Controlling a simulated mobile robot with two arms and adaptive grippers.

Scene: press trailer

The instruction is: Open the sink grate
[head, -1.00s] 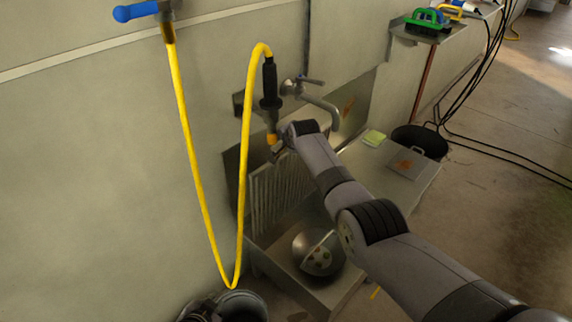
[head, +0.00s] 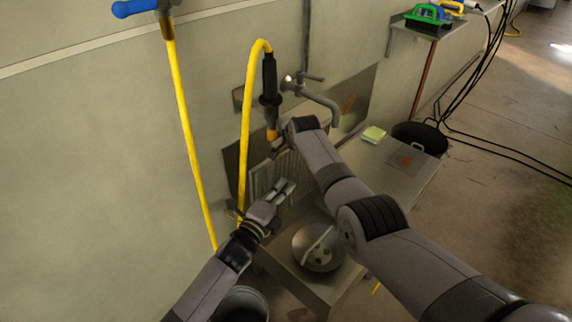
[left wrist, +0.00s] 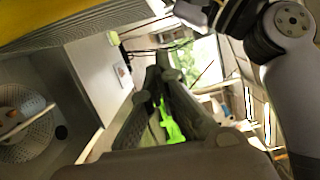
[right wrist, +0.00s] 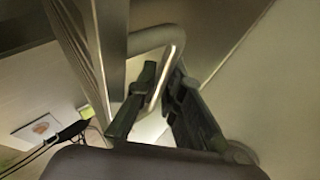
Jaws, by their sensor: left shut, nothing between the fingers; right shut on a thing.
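The slatted metal sink grate (head: 262,178) stands raised, nearly upright, at the wall side of the sink (head: 290,262). My right gripper (head: 276,152) is at its upper edge, partly hidden by my arm. The right wrist view shows its fingers (right wrist: 155,105) shut on a bent metal loop handle (right wrist: 172,38) beside the grate's slats (right wrist: 88,45). My left gripper (head: 284,190) is shut and empty, in front of the grate in the head view; contact cannot be told. The left wrist view shows its fingers (left wrist: 165,105) and the slatted grate (left wrist: 85,18) at upper left.
A metal colander (head: 318,258) with a utensil lies in the basin. A yellow hose (head: 178,120) with a black sprayer (head: 269,80) hangs left of the tap (head: 318,95). A yellow-green sponge (head: 373,134) lies on the counter. A grey bucket (head: 240,303) stands below.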

